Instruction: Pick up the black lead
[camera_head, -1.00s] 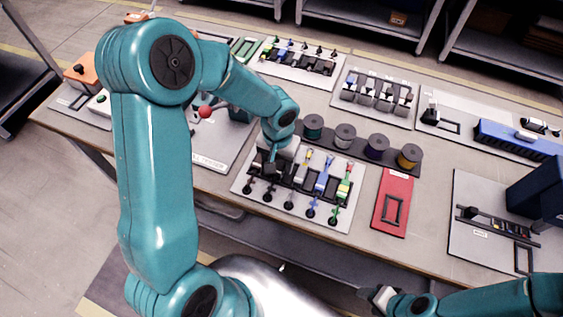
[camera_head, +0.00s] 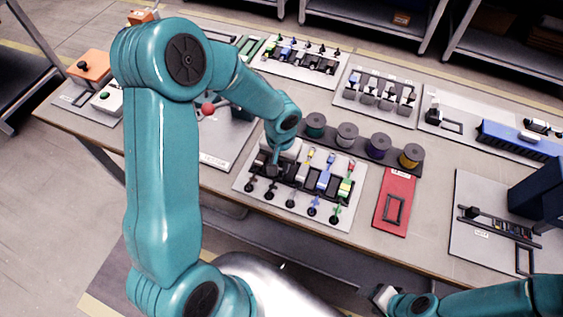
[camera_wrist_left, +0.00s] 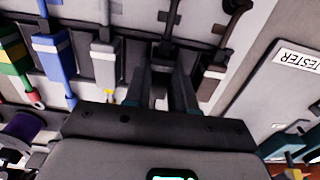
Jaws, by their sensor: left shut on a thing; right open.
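A grey lead rack (camera_head: 346,222) near the table's front edge holds a row of leads with coloured bodies and dark plugs. In the left wrist view, my left gripper (camera_wrist_left: 160,88) is shut on the black lead (camera_wrist_left: 171,20), between a white lead (camera_wrist_left: 104,62) and a dark brownish one (camera_wrist_left: 210,82). The lead's held part is mostly hidden by the fingers; I cannot tell if it is raised. In the head view my left gripper (camera_head: 272,163) is over the rack's left part. My right gripper (camera_head: 384,297) is open and empty, low in front of the table.
A strip of spools (camera_head: 346,134) stands just behind the rack. A red panel (camera_head: 397,180) lies right of it, and the tester board (camera_head: 215,160) lies left. A blue device (camera_head: 540,190) stands at the right edge.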

